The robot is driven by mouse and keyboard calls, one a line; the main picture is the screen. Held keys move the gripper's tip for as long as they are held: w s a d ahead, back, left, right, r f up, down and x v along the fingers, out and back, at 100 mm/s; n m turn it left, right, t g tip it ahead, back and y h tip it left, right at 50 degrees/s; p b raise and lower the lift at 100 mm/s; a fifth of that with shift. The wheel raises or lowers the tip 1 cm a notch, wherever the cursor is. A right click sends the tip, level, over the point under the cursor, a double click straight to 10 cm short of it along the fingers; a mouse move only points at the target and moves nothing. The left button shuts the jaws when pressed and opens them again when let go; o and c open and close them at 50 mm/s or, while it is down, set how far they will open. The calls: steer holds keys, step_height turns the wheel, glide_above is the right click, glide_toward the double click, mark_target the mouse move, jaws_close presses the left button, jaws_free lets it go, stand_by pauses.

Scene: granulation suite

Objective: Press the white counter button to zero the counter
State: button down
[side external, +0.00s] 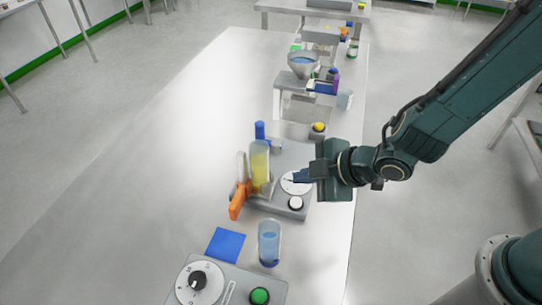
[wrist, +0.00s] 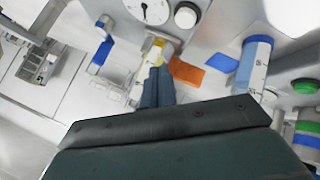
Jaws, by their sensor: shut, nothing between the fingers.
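The white counter button (side external: 296,204) is a round knob on a dark base near the front right corner of the grey unit. In the wrist view the white button (wrist: 186,16) shows at the top, right of the round white dial (wrist: 148,8). My gripper (side external: 289,178) is shut and empty, its blue-grey fingers reaching in from the right over the dial (side external: 297,187). The fingers look apart from the button, which lies just below them in the side picture. In the wrist view my gripper (wrist: 158,72) points up, below and left of the button. The height gap is unclear.
A blue cup (side external: 269,244), a blue pad (side external: 225,245) and a green button (side external: 260,296) lie nearer. The left table half is clear.

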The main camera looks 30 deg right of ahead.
mark_target(301, 203)
steer(key=shift+f, duration=2.45)
steer(key=shift+f, duration=0.95)
stand_by(1.3)
steer(key=shift+r, duration=0.95)
steer(key=shift+r, duration=0.1)
steer(key=shift+r, duration=2.4)
